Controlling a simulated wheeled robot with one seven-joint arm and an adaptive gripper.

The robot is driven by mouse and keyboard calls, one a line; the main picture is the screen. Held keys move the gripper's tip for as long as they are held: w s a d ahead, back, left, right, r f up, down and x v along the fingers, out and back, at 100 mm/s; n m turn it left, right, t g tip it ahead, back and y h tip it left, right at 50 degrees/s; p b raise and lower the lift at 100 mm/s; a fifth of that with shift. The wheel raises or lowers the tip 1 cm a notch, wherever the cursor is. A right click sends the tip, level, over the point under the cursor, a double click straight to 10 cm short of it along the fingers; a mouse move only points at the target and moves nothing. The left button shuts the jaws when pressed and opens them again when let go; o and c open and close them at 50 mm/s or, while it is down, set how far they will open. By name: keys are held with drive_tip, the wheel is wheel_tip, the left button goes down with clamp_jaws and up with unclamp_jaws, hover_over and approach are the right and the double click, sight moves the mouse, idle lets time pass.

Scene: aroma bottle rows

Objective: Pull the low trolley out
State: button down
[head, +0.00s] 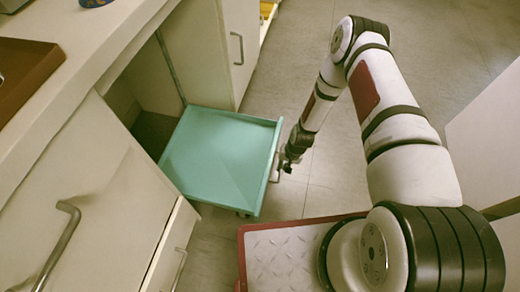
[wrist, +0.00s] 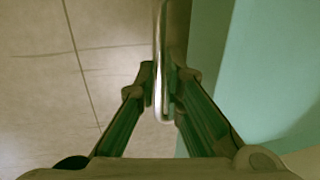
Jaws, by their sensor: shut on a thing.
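The low trolley (head: 218,150) is a shallow turquoise tray on small wheels. In the head view it stands partly out of an opening under the counter, its inner end near the dark recess. Its front wall also shows at the right of the wrist view (wrist: 210,60). My gripper (head: 287,163) is at the trolley's front side, shut on its metal handle (wrist: 160,50), which runs between the fingers (wrist: 160,90) in the wrist view. The tray looks empty.
The counter (head: 75,60) runs along the left, with a brown tray (head: 25,75) on it. Cabinet fronts with handles (head: 60,235) flank the opening. My base platform is close in front.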

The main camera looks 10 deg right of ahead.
drive_tip(key=s+d, duration=0.4)
drive_tip(key=d, duration=0.8)
drive_tip(key=shift+s, duration=0.25)
drive_tip(key=shift+d+f, duration=0.1)
drive_tip(key=c, duration=1.7)
unclamp_jaws()
drive_tip(key=r, duration=0.4)
drive_tip(key=d+r, duration=0.1)
drive_tip(key=r, duration=0.3)
drive_tip(key=d+r, duration=0.1)
drive_tip(key=r, duration=0.2)
drive_tip(key=shift+s+r, duration=0.3)
drive_tip(key=shift+r, duration=0.1)
